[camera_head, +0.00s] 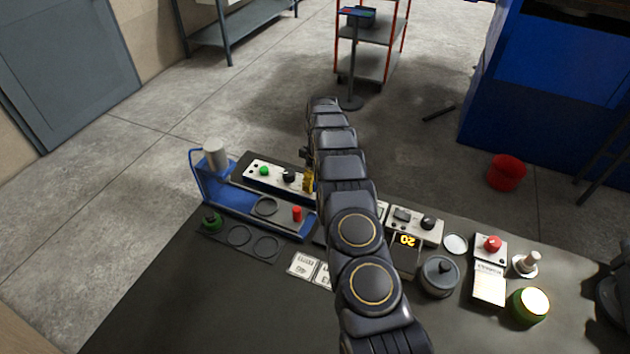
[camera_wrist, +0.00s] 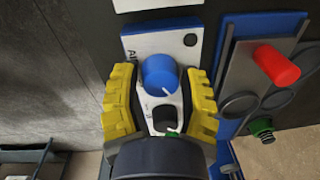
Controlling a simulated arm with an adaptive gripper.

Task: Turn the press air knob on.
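A blue round knob (camera_wrist: 159,73) sits on a white panel (camera_wrist: 190,48) with dark lettering, partly hidden, that seems to begin "AI". A small white mark shows on the knob's lower edge. My gripper (camera_wrist: 161,80) has yellow fingers, spread open to the left and right of the knob with a gap on each side. A black knob (camera_wrist: 166,114) sits below the blue one, also between the fingers. In the head view, the panel (camera_head: 253,167) shows a green button (camera_head: 263,171) and a black knob (camera_head: 289,176). My arm hides the blue knob there.
A blue frame (camera_head: 250,207) with a red cylinder (camera_head: 297,213) stands close beside the panel, and the red cylinder (camera_wrist: 276,65) is right of my gripper in the wrist view.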

